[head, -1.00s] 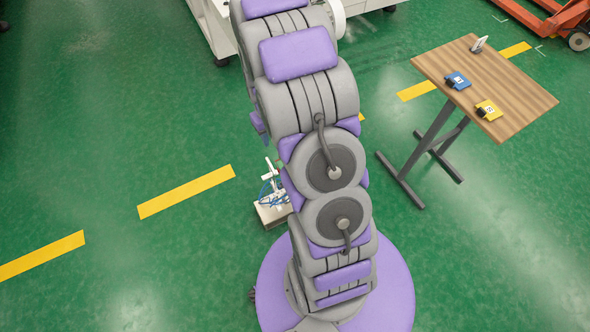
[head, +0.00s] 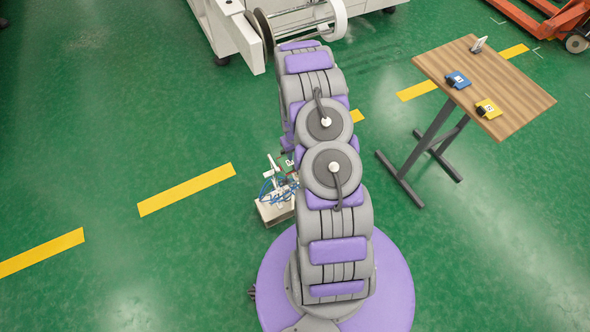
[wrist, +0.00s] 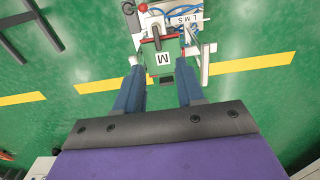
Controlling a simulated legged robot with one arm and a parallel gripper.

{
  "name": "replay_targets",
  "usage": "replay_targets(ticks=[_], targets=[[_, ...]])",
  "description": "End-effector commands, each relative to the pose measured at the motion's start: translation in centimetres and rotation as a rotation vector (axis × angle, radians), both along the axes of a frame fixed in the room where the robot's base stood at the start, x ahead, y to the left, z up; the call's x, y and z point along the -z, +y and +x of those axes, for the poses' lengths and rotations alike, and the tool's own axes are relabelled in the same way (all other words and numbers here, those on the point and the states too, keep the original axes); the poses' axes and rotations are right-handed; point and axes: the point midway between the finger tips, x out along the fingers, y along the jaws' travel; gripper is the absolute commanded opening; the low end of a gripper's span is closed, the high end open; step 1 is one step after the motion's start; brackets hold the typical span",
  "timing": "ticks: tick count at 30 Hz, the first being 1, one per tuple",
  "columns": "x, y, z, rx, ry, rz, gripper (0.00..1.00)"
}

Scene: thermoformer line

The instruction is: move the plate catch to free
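In the wrist view my gripper (wrist: 161,66) has its two blue fingers wide apart. Beyond and between them is a green plate (wrist: 149,59) with a white M label and a small black tab (wrist: 166,80). The plate is at a white fixture (wrist: 205,65) with blue hoses, a red ball knob (wrist: 143,7) and a strip marked L M S (wrist: 186,20). I cannot tell for certain which part is the plate catch or how it is set. In the head view the fixture (head: 273,212) stands on the floor, partly behind my arm; my gripper is hidden there.
A wooden table (head: 510,88) at the right carries a blue plate (head: 458,80), a yellow plate (head: 488,109) and a small white stand (head: 479,44). A white machine with a roller (head: 300,20) is at the top. Green floor at the left is clear.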

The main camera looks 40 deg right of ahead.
Motion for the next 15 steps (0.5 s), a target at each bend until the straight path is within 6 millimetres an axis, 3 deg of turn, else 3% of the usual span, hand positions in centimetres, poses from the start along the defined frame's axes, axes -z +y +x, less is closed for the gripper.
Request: replay_targets(ticks=[6, 15], targets=[[4.9, -0.1, -0.3, 0.004, 0.005, 0.007, 0.38], [10.3, 0.2, -0.2, 0.004, 0.002, -0.001, 0.38]])
